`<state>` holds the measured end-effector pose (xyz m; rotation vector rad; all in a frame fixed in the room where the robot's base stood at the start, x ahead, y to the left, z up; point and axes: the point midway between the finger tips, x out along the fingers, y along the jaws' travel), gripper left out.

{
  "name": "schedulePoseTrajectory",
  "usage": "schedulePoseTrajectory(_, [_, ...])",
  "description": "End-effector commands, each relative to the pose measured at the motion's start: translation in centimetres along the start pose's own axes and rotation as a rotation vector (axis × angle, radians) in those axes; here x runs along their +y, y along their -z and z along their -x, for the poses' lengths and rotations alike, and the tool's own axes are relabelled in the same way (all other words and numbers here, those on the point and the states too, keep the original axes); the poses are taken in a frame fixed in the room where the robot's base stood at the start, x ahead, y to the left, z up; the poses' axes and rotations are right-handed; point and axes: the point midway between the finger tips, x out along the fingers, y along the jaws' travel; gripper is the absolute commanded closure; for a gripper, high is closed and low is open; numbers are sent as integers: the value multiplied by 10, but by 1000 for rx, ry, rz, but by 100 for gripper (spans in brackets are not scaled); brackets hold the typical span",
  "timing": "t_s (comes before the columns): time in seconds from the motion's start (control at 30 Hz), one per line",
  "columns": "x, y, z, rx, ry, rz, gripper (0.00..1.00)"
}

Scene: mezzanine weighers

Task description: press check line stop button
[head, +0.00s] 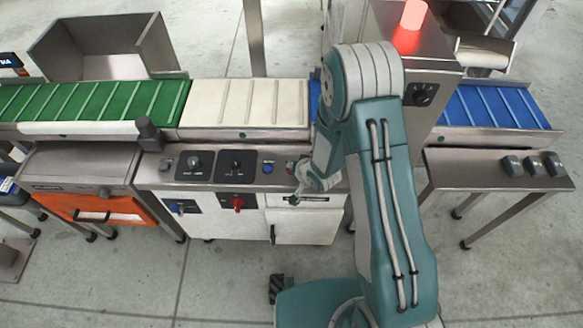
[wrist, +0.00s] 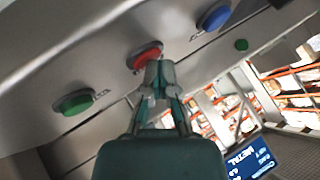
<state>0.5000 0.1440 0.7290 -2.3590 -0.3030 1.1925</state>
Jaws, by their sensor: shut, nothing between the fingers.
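The red button (wrist: 145,55), likely the check line stop button, sits in the wrist view between a green button (wrist: 73,102) and a blue button (wrist: 213,15) on a grey metal panel. My gripper (wrist: 158,75) is shut and empty, its fingertips overlapping the red button's lower edge. I cannot tell whether they touch it. In the head view my gripper (head: 298,178) is at the front panel under the white belt, right of the blue button (head: 268,168). The red button cannot be made out there.
Left of the blue button are two black dial plates (head: 236,164) and a grey post (head: 149,133). A red rotary switch (head: 237,203) is on the cabinet front below. A steel housing with a lit red lamp (head: 410,15) stands behind my arm. Three dark knobs (head: 533,165) sit at right.

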Motion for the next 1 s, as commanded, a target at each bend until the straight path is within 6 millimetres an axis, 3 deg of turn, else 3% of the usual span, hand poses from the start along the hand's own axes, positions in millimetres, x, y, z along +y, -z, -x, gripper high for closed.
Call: schedulePoseTrajectory(1.0, [-12, 12, 17, 1, 0, 1, 100])
